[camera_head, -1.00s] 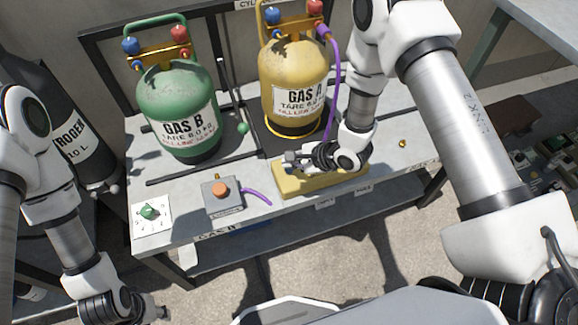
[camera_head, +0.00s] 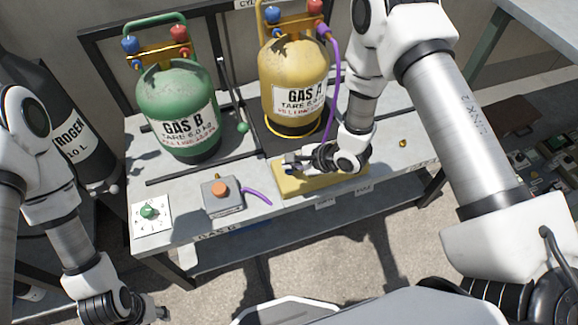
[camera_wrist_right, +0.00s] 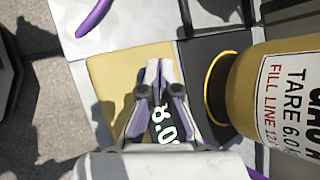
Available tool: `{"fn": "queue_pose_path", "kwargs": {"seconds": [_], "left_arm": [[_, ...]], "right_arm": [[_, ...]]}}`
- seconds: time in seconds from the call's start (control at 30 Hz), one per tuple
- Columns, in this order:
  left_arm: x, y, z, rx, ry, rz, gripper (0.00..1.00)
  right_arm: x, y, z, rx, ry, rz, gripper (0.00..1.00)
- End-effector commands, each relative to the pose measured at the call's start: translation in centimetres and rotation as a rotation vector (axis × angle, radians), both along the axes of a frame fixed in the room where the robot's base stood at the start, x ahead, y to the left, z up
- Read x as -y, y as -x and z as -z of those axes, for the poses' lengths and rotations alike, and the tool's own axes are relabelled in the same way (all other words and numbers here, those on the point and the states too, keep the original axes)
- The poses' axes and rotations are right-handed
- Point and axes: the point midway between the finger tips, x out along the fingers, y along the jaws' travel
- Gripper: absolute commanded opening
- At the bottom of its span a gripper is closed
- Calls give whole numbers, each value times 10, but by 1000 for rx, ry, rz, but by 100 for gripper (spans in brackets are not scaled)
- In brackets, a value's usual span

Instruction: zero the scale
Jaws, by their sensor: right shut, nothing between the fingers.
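The yellow scale console (camera_head: 326,182) lies at the front of the bench, below the yellow GAS A cylinder (camera_head: 294,75). My right gripper (camera_head: 289,164) is shut and empty over the console's left part. In the right wrist view, the shut fingertips (camera_wrist_right: 157,66) are over the yellow console top (camera_wrist_right: 108,72). A dark display (camera_wrist_right: 160,134) with large white digits is partly hidden behind the fingers, so I cannot read it fully. Any button under the fingertips is hidden, and contact cannot be told. My left gripper (camera_head: 158,313) hangs at the lower left, away from the bench.
The green GAS B cylinder (camera_head: 178,108) stands at the left. A grey box with an orange button (camera_head: 220,190), a purple hose piece (camera_head: 257,195) and a white dial plate (camera_head: 151,225) lie along the front. A purple hose (camera_head: 335,75) runs down beside GAS A.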

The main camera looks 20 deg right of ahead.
Motion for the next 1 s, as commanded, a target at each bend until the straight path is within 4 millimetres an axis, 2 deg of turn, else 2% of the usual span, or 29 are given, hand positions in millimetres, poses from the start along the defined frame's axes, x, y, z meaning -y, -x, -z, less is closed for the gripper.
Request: {"fn": "queue_pose_path", "kwargs": {"seconds": [0.57, 1.0], "left_arm": [[0, 0, 1, 0, 0, 0, 40], [0, 0, -21, 0, 0, 0, 40]], "right_arm": [[0, 0, 4, 0, 0, 0, 0], [0, 0, -18, 0, 0, 0, 0]]}}
